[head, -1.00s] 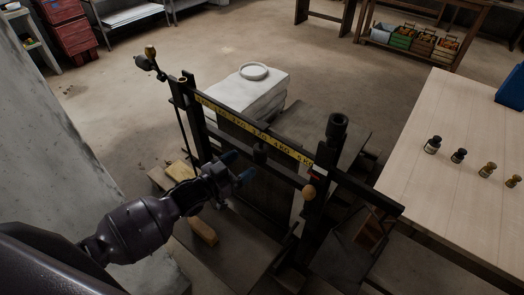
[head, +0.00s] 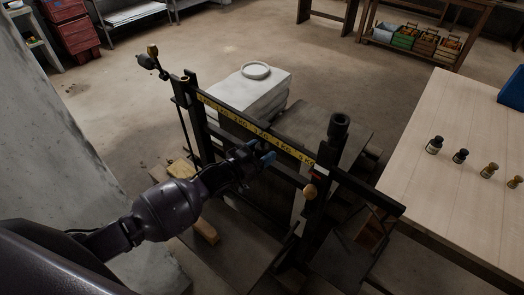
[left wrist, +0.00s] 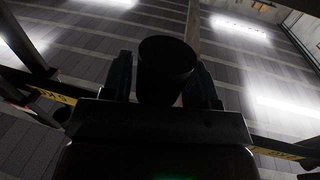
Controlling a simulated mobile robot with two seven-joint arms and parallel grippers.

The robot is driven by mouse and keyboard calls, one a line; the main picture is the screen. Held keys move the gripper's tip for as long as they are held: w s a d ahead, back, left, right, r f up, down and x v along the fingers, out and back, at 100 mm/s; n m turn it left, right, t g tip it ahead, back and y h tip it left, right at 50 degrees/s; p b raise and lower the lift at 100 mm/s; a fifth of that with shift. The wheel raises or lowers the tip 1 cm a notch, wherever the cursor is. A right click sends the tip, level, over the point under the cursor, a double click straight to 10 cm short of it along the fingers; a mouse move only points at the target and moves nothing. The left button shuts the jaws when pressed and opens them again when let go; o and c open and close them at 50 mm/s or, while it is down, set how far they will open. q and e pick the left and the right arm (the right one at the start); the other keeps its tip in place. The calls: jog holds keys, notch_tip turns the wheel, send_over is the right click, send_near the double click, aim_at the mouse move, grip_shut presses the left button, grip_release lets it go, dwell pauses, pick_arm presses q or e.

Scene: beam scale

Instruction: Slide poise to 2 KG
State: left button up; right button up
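The beam scale's dark beam with a yellow graduated strip (head: 232,119) runs from upper left to lower right in the head view. The poise (left wrist: 167,70) is a dark cylinder on the beam. In the left wrist view it stands between my left gripper's two fingers (left wrist: 162,82), with a narrow gap at the left finger and the right finger close beside it. In the head view my left gripper (head: 258,158) is at the middle of the beam and largely hides the poise, so its exact mark is unreadable. My right gripper is not in view.
A white block stack (head: 248,92) stands behind the beam. A pale table (head: 440,195) with small weights is at the right. A concrete pillar (head: 45,130) is at the left.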

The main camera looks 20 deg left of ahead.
pick_arm(q)
jog(key=c, duration=0.9)
jog(key=shift+c, duration=0.2)
jog(key=w+a, duration=0.2)
jog(key=a, duration=0.4)
jog(key=shift+w+a+r+b, duration=0.2)
jog(key=shift+a+b, duration=0.1)
jog(key=shift+b, duration=0.15)
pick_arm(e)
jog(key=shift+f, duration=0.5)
